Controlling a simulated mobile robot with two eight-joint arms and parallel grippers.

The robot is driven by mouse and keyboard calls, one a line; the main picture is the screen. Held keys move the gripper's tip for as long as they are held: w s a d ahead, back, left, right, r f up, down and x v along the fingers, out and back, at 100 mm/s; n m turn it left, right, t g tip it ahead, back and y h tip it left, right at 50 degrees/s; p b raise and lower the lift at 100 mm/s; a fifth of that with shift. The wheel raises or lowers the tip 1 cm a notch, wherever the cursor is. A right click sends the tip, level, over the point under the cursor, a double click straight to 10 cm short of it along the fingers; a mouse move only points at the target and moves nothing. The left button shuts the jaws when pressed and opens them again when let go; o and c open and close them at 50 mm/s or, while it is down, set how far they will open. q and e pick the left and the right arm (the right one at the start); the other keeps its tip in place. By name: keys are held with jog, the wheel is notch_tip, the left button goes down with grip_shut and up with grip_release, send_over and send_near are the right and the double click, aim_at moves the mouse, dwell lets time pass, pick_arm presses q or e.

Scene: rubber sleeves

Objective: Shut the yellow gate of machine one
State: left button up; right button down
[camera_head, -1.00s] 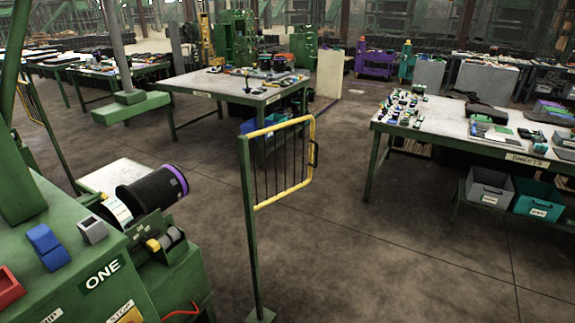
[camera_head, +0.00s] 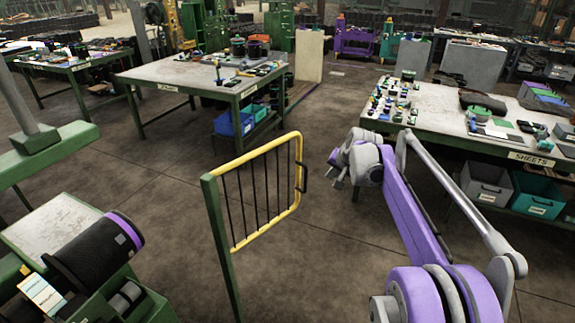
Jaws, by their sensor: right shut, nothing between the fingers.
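The yellow gate (camera_head: 263,142) hangs from a green post (camera_head: 222,250) in the middle of the head view. It swings out to the right and away from the machine, with thin dark bars and a dark handle (camera_head: 304,177) on its far edge. Green machine one (camera_head: 125,300) is at the lower left, with a black roller (camera_head: 95,258) banded in purple. My right gripper (camera_head: 337,170) is shut and empty, to the right of the gate's handle and apart from it. My left gripper is not in view.
A table marked SHEETS (camera_head: 440,122) stands at the right, behind my right arm, with grey (camera_head: 482,180) and teal (camera_head: 538,196) bins below. Another work table (camera_head: 165,75) stands behind the gate. The floor around the gate is clear.

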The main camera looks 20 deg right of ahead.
jog(key=w+a+f+p, duration=0.1)
jog(key=w+f, duration=0.6)
jog(key=w, duration=0.2)
jog(key=shift+w+f, duration=0.2)
jog(key=shift+w, duration=0.05)
jog(key=shift+s, duration=0.1)
dwell(0.3)
